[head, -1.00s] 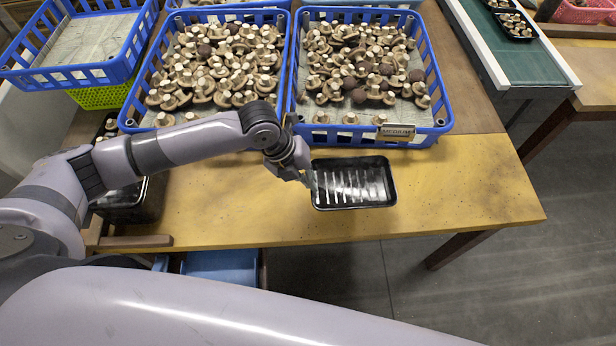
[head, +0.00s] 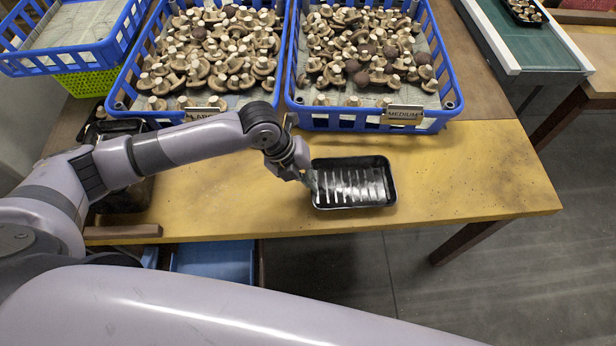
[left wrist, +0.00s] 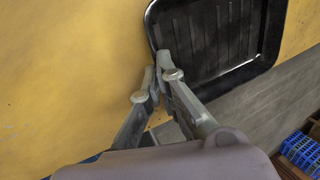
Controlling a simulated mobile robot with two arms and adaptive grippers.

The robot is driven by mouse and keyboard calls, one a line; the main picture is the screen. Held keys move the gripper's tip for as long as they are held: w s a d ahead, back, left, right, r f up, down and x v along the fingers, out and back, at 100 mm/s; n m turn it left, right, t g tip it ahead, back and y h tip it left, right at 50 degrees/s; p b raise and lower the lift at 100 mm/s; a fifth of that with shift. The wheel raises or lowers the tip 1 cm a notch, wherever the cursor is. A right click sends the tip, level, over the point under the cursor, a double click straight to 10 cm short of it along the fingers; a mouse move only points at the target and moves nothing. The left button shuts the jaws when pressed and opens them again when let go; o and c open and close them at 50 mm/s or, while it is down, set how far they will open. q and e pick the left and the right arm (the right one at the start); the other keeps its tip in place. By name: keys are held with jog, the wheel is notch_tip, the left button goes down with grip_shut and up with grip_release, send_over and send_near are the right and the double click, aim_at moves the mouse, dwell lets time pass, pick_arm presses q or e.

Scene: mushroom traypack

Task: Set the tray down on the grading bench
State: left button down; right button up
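The tray (head: 354,184) is black, shallow and empty, with bright streaks on its ribbed floor. In the head view it appears over the front part of the yellow wooden grading bench (head: 460,190). My left gripper (head: 310,181) is at the tray's left side. In the left wrist view, the gripper's fingers (left wrist: 158,74) are closed together at the rim of the tray (left wrist: 215,40). The tray's far corner there overlaps the grey floor beyond the bench edge. The gap between tray and bench is hard to judge. My right gripper is not in view.
Two blue crates of mushrooms, left (head: 118,88) and right (head: 450,105), stand behind the tray. The right one bears a MEDIUM sign (head: 404,115). A black container (head: 128,195) sits at the bench's left. The bench right of the tray is clear.

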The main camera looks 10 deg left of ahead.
pick_arm(q)
jog(key=c, duration=1.7)
grip_release()
jog(key=shift+r, duration=0.15)
jog(key=v, duration=1.1)
jog(key=shift+a+r, duration=0.25)
jog(key=shift+r, duration=0.05)
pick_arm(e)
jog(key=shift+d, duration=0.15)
pick_arm(q)
jog(key=shift+s+d, duration=0.1)
jog(key=shift+d, duration=0.05)
